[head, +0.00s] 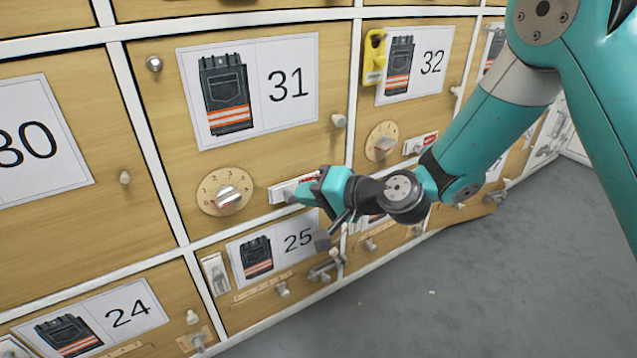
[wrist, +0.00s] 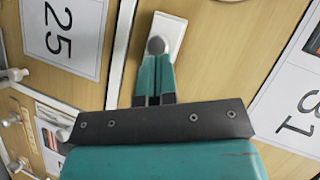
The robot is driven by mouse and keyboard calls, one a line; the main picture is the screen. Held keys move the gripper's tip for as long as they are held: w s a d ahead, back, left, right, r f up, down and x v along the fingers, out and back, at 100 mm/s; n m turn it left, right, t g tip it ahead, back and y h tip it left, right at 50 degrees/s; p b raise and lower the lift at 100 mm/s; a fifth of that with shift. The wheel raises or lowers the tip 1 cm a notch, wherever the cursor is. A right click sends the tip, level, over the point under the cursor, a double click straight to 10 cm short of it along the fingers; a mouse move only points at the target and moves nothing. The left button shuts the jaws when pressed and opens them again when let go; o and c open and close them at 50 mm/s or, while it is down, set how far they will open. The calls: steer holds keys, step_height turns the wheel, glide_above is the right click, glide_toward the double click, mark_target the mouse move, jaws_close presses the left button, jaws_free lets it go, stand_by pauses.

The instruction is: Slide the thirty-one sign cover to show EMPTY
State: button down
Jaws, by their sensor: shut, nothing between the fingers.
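The thirty-one sign is a small white plate (head: 277,194) low on the door marked 31, right of that door's dial. A strip of red shows at its right end, beside my gripper; the rest of that end is hidden. In the wrist view the white sign plate (wrist: 174,28) has a round grey knob (wrist: 156,45) at its near end. My gripper (head: 298,194) is shut and empty. Its teal fingertips (wrist: 155,62) lie together right at the knob; I cannot tell whether they touch it. No lettering is readable on the sign.
The 31 door has a round dial (head: 225,192) left of the sign and a picture label (head: 248,88) above. Door 32 has a similar sign (head: 420,142) and a yellow tag (head: 374,58). Door 25's label (head: 275,250) is below. Grey floor (head: 430,290) is clear at right.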

steer(key=shift+s, duration=0.1)
steer(key=shift+a, duration=0.1)
steer(key=w+d+r+p+v, duration=0.1)
steer(key=w+p+v, duration=0.1)
steer(key=v, duration=1.1)
steer(key=shift+w+p, duration=0.2)
steer(key=shift+p, duration=0.7)
